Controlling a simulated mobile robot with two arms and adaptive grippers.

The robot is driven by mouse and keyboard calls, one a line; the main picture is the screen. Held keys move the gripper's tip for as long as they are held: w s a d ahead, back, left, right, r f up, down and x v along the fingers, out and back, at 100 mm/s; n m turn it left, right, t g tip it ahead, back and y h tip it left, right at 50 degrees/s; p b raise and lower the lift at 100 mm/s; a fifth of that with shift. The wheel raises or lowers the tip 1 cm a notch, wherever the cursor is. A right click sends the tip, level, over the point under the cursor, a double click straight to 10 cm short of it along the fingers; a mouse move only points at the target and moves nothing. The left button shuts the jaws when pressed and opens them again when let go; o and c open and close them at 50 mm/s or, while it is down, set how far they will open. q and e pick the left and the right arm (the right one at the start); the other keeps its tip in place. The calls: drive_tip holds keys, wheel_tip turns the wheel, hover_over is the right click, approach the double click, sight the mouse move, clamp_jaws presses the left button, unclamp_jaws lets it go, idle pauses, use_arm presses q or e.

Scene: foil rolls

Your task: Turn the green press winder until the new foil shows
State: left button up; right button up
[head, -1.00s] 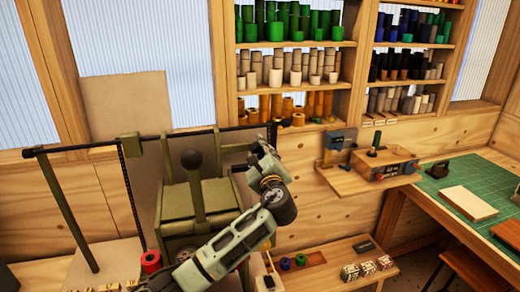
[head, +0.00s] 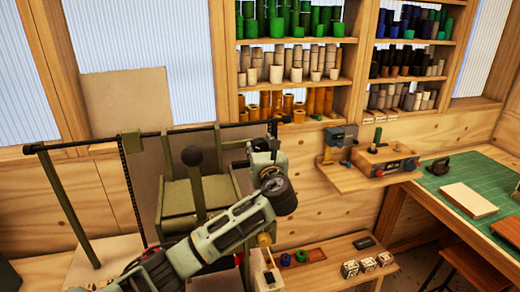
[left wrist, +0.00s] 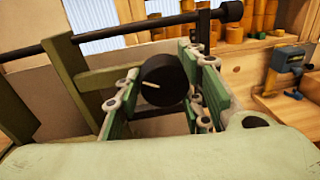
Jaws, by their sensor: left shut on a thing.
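My left gripper (head: 262,152) is at the press's right side, at the rod's end. In the left wrist view the green-padded fingers of my left gripper (left wrist: 165,88) sit on both sides of a round black winder knob (left wrist: 162,80) with a short pale mark on its face. The gripper is shut on this knob. In the head view the knob is hidden by the gripper. I cannot make out the foil. My right gripper is out of view.
A low wooden bench (head: 325,262) with small rolls and stamped blocks lies right of the press. A shelf (head: 290,84) full of foil rolls stands behind. A green-topped table (head: 440,185) is at the right. My left forearm crosses in front of the press.

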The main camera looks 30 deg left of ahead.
use_arm(q)
drive_tip(key=shift+f, duration=0.35)
drive_tip(key=o, duration=1.1)
drive_tip(key=shift+s+a+r, duration=0.1)
drive_tip(key=shift+s+r, duration=0.05)
drive_tip(key=shift+r, duration=0.05)
drive_tip(key=shift+r, duration=0.1)
drive_tip(key=v, duration=1.2)
